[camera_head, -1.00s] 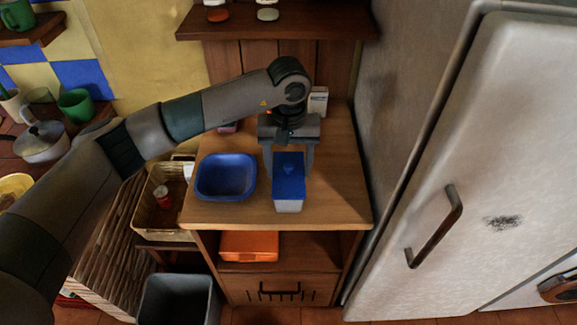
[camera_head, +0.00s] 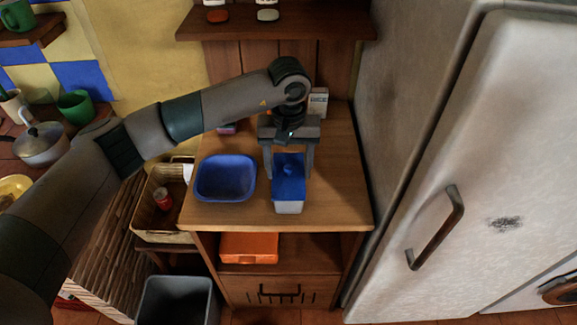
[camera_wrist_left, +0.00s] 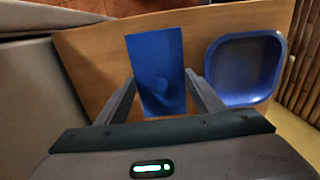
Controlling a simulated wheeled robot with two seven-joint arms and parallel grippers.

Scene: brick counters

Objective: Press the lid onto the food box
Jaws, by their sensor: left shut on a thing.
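The food box (camera_head: 288,207) stands near the front of the wooden counter, with its pale front wall showing. My left gripper (camera_head: 289,172) is shut on the lid, one finger along each side. In the left wrist view the lid (camera_wrist_left: 155,52) lies between the two fingers (camera_wrist_left: 161,82). My right gripper is not in view.
A blue bowl (camera_head: 226,180) stands just left of the box. A small white carton (camera_head: 318,102) is behind it. The fridge (camera_head: 500,150) closes off the right side. An orange container (camera_head: 249,247) is on the shelf below. The counter's front edge is close.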

